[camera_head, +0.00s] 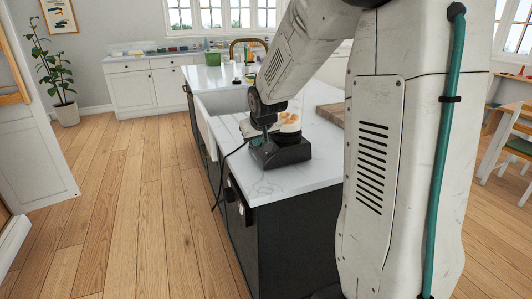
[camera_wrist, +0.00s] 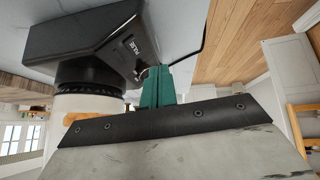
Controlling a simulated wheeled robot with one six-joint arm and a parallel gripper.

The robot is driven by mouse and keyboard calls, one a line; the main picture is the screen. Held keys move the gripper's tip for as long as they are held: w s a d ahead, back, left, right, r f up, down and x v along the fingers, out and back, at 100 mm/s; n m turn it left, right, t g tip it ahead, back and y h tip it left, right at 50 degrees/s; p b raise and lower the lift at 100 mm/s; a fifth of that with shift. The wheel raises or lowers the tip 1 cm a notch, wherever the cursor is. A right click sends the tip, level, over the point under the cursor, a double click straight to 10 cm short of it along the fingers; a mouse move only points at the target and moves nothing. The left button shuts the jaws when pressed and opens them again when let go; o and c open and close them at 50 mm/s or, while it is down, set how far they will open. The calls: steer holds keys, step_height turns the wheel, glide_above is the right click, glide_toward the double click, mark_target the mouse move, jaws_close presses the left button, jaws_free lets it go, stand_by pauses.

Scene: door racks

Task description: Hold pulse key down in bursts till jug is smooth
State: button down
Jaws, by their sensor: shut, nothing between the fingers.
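The blender's black base (camera_head: 281,150) stands on the island counter. Its clear jug (camera_head: 289,119) sits on top and shows orange chunks inside. In the wrist view the base (camera_wrist: 85,40) appears upside down, with the jug (camera_wrist: 88,104) below it and a pulse label on the sloped front. The pulse key (camera_wrist: 141,72) is beside the label and partly hidden by my fingers. My gripper (camera_wrist: 157,72) is shut and empty, its green fingertips at the key. I cannot tell whether they touch it or press it down. In the head view my arm partly hides the jug.
The white marble counter (camera_head: 270,188) has a sink (camera_head: 222,105) behind the blender and a wooden board (camera_head: 331,114) to its right. A black cord (camera_head: 222,166) hangs over the left edge. Wooden floor (camera_head: 130,190) is clear to the left.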

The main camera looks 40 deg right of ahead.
steer(key=shift+w+a+r, duration=0.25)
steer(key=shift+a+r, duration=0.55)
steer(key=shift+r, duration=0.25)
steer(key=shift+s, duration=0.1)
